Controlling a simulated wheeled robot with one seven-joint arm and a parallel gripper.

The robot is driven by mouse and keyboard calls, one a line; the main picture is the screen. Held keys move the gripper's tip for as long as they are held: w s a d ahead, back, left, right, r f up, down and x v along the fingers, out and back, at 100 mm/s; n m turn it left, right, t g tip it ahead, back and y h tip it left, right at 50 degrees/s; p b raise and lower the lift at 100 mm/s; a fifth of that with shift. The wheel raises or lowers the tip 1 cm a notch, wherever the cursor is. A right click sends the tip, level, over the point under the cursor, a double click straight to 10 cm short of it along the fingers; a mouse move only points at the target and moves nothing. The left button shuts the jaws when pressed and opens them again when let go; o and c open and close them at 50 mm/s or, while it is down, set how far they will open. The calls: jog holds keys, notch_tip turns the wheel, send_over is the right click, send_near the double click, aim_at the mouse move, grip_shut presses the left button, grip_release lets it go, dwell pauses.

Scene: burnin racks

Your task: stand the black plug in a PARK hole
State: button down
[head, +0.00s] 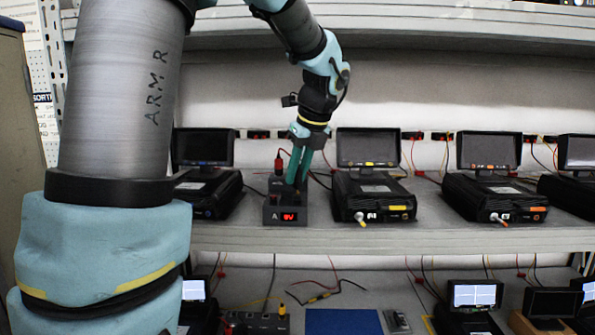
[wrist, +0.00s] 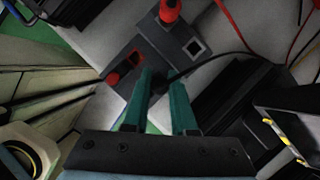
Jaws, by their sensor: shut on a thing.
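My gripper (head: 297,180) has two teal fingers pointing down at the dark box marked A (head: 272,215) on the upper shelf. In the wrist view, the fingers (wrist: 165,85) close on the black plug (wrist: 159,82), which is mostly hidden between them. A black cable (wrist: 215,58) runs from there to the right. The plug is at the box's top; whether it is seated or just above cannot be told. A red plug (wrist: 168,12) stands upright in the same box. A pale-rimmed square opening (wrist: 193,47) beside it looks empty. No PARK label is readable.
A monitor unit (head: 371,195) stands close on the right, another (head: 208,192) on the left. Below are a blue mat (head: 343,322) and a dark box with yellow-topped plugs (head: 258,320).

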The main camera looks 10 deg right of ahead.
jog(key=shift+f, duration=1.05)
dwell(1.2)
jog(key=c, duration=0.6)
grip_release()
jog(key=shift+c, duration=0.2)
jog(key=shift+d, duration=0.1)
jog(key=shift+c, duration=1.2)
jog(key=shift+o, duration=1)
jog(key=shift+r, duration=0.1)
